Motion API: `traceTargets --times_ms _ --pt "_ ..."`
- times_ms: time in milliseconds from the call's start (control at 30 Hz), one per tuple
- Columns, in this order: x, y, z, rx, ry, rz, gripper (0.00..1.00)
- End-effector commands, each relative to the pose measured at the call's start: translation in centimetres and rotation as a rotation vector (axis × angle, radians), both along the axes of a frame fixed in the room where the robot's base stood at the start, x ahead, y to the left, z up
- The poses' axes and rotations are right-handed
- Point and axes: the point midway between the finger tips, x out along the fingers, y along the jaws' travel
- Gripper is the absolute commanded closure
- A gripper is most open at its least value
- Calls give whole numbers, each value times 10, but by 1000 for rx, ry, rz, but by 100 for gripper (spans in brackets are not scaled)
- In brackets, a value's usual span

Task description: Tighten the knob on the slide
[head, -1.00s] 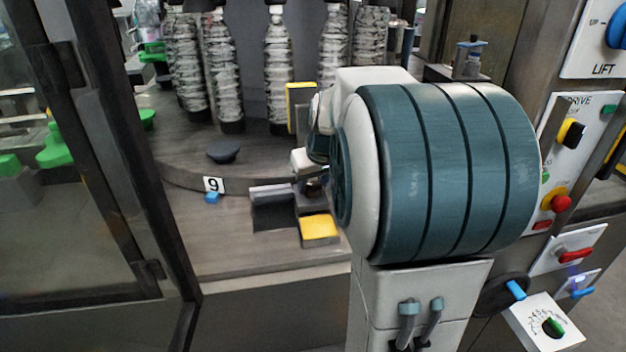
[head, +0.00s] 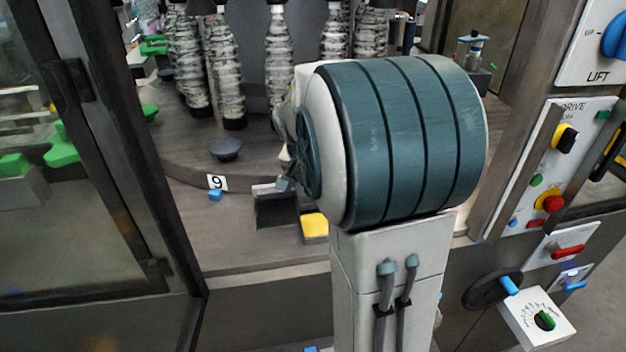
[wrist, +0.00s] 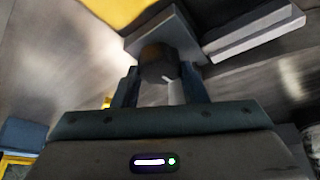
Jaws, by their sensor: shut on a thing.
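The knob (wrist: 157,62) is a dark round cap with a pale mark on its side, in the upper middle of the wrist view. My gripper (wrist: 160,78) has its two dark fingers on either side of it and is shut on it. The knob sits against a grey block of the slide (wrist: 185,38). In the head view the slide (head: 275,208) is a grey block on the machine table, beside a yellow pad (head: 314,226). My arm hides the knob and most of my gripper there.
A black round knob (head: 225,148) and a number 9 plate (head: 217,182) lie left of the slide. A framed glass door (head: 70,200) stands at left, control panels (head: 570,160) at right.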

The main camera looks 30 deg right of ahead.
Motion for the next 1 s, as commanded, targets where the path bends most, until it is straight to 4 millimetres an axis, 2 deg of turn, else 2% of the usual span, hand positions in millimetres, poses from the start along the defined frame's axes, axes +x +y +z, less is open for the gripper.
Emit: traceTargets --times_ms 300,800,833,900,1000 --pt "1 1 0 1 -2 -104 84" --pt "1 1 0 3 -2 -122 84" --pt "1 1 0 3 -2 -122 55" --pt "1 1 0 3 -2 -122 39" --pt "1 1 0 2 -1 -123 39"
